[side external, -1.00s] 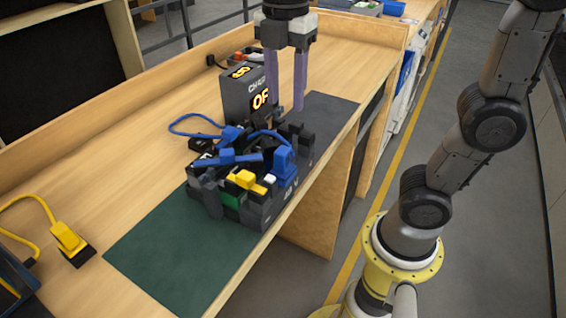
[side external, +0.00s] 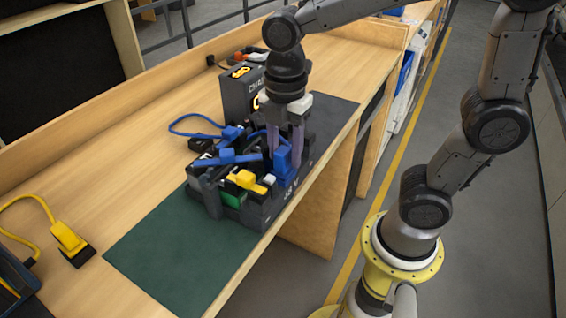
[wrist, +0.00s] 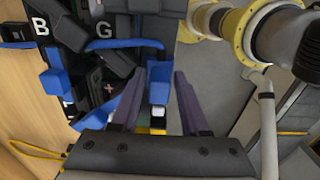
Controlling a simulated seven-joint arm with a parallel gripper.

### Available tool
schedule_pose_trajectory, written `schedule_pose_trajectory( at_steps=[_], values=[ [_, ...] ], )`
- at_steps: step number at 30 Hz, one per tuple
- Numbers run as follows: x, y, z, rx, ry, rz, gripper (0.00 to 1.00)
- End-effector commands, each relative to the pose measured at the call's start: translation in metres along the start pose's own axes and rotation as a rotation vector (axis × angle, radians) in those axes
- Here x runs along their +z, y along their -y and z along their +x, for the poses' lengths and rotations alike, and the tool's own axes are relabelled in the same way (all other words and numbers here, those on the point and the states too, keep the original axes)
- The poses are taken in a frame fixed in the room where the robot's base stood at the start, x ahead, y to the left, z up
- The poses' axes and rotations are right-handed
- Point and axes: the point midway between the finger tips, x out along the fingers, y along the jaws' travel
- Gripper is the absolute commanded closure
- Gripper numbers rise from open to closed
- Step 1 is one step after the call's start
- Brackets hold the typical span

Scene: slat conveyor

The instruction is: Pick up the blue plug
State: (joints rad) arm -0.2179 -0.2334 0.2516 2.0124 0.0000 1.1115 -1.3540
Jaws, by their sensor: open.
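The blue plug (side external: 283,160) stands upright on the right side of a dark grey device block (side external: 255,215), with a blue cable running from it. My gripper (side external: 285,148) is above the block, pointing down, with its purple fingers at the blue plug. In the wrist view the blue plug (wrist: 158,92) shows between the two open fingers of my gripper (wrist: 154,74), with visible gaps on both sides. A second blue connector (side external: 231,133) with a looped cable sits at the block's back left. The plug's lower part is partly hidden.
A yellow plug (side external: 245,180) and a blue bar lie across the block close to the blue plug. A dark charger box (side external: 238,95) stands behind. Another yellow plug (side external: 66,236) is at far left. The green mat (side external: 180,255) in front is clear.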

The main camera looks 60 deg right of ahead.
Motion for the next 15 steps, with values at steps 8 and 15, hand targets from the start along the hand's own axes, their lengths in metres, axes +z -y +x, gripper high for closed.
schedule_pose_trajectory(
  at_steps=[8, 15],
  values=[
    [-0.0001, -0.0001, 0.0012, 0.001, 0.0, 0.0, 0.62],
    [-0.0001, -0.0001, 0.001, 0.001, 0.0, 0.0, 1.0]
  ],
)
